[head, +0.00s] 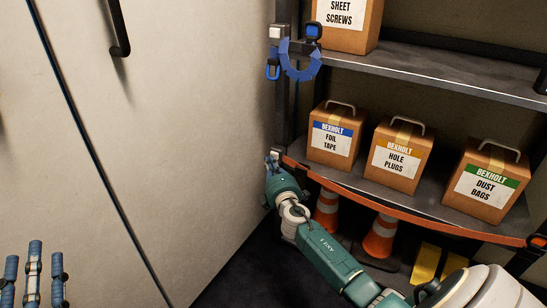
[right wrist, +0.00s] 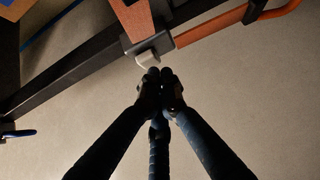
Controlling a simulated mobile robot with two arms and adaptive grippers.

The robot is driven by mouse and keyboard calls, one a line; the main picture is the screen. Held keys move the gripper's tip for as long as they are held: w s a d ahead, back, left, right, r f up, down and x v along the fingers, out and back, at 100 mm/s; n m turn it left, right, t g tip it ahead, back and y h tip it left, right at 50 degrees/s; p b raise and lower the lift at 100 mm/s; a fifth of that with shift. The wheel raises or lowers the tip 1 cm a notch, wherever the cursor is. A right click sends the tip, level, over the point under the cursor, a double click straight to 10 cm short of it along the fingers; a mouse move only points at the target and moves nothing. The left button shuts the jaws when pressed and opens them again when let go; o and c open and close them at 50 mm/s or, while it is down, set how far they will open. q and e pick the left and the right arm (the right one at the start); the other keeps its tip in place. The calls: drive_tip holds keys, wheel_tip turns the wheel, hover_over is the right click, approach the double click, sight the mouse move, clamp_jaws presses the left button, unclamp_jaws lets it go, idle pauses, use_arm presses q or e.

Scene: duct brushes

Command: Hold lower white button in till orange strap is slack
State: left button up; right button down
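The lower white button (right wrist: 147,58) sticks out of that dark fitting (right wrist: 150,44) in the right wrist view. My right gripper (right wrist: 164,76) has its fingers closed together, tips right beside the button; I cannot tell whether they press it. In the head view my right gripper (head: 271,162) is small at the strap's left end. My left gripper (head: 34,262) is at lower left, fingers apart and empty.
A blue strap (head: 298,74) hangs curled at the upper shelf's left end. Boxes of foil tape (head: 336,137), hole plugs (head: 398,158) and dust bags (head: 486,184) stand on the lower shelf. Orange cones (head: 380,237) stand below. A pale door (head: 150,170) fills the left.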

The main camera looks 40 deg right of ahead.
use_arm(q)
drive_tip(key=shift+s+a+r+t, duration=0.1)
drive_tip(key=shift+s+r+t, duration=0.1)
drive_tip(key=shift+t, duration=0.1)
use_arm(e)
drive_tip(key=shift+w+d, duration=0.1)
drive_tip(key=shift+d, duration=0.2)
idle(0.4)
use_arm(q)
drive_tip(key=shift+s+r, duration=0.15)
drive_tip(key=shift+r, duration=0.55)
use_arm(e)
drive_tip(key=shift+w+d, duration=0.1)
drive_tip(key=shift+d, duration=0.15)
use_arm(q)
drive_tip(key=shift+f, duration=0.15)
use_arm(e)
drive_tip(key=shift+a, duration=0.15)
use_arm(q)
drive_tip(key=f+g, duration=0.1)
drive_tip(key=f, duration=0.1)
drive_tip(key=w+f+g, duration=0.1)
drive_tip(key=f, duration=0.1)
drive_tip(key=shift+w+a+f+y, duration=0.1)
drive_tip(key=shift+w+f+y, duration=0.1)
drive_tip(key=shift+y, duration=0.1)
use_arm(e)
drive_tip(key=s+a, duration=0.2)
drive_tip(key=a, duration=0.4)
drive_tip(key=shift+s, duration=0.35)
